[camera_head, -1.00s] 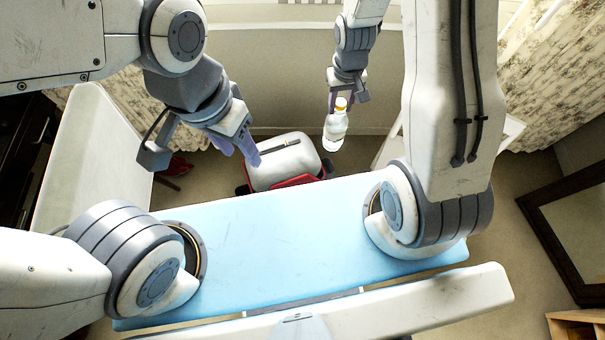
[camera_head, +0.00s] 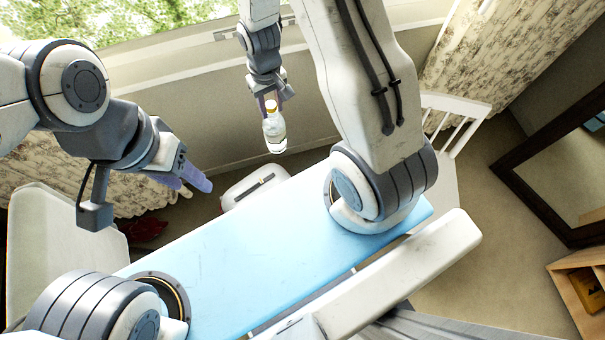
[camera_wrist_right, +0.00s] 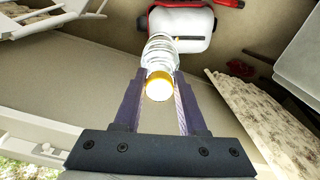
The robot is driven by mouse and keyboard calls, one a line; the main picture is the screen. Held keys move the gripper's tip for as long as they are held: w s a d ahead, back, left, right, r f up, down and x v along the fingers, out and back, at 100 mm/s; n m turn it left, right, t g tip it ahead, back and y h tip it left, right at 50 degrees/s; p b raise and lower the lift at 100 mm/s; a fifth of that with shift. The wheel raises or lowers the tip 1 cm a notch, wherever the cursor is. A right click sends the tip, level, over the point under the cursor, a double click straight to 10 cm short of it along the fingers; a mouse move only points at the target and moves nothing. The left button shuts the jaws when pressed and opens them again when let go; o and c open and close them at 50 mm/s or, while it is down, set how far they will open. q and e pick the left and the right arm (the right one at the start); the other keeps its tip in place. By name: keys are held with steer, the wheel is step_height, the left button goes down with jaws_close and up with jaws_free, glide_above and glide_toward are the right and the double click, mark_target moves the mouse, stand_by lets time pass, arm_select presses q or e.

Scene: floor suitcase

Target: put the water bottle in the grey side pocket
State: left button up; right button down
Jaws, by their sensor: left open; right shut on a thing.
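The water bottle (camera_head: 274,131) is clear with a yellow-orange cap. My right gripper (camera_head: 271,98) is shut on it near the cap and holds it in the air, roughly upright in the head view. In the right wrist view the bottle (camera_wrist_right: 160,58) sits between the fingers of my right gripper (camera_wrist_right: 160,85), cap toward the camera. The suitcase (camera_head: 240,190), white with red, stands on the floor, partly hidden behind my blue body panel. It also shows in the right wrist view (camera_wrist_right: 180,28), beyond the bottle. I cannot make out the grey side pocket. My left gripper (camera_head: 193,187) is open and empty, left of the suitcase.
A white chair (camera_head: 445,120) stands at the right near the curtain. A dark-framed mirror (camera_head: 560,170) and a wooden shelf (camera_head: 585,275) are further right. A red item (camera_head: 147,229) lies on the floor at left. The wall and window are behind.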

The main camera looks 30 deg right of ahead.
steer(key=shift+m, duration=0.4)
steer(key=f+b, duration=0.2)
steer(key=w+f+b, duration=0.1)
steer(key=f+b, duration=0.3)
steer(key=shift+w+d, duration=0.2)
steer(key=shift+d, duration=0.15)
steer(key=w+d+f+m+b, duration=0.15)
steer(key=d+f+b, duration=0.25)
steer(key=f+b, duration=1.15)
steer(key=s+d+f+m+b, duration=0.1)
steer(key=d+f+m+b, duration=0.2)
steer(key=f+b, duration=1.2)
steer(key=w+d+f+m+b, duration=0.15)
steer(key=d+f+b, duration=0.25)
steer(key=f+b, duration=1.05)
step_height(320, 180, down, 24)
steer(key=b, duration=2)
steer(key=shift+s+b, duration=0.25)
steer(key=shift+b, duration=0.05)
steer(key=shift+d, duration=0.1)
steer(key=shift+c, duration=2.3)
jaws_free()
step_height(320, 180, up, 12)
steer(key=p, duration=0.8)
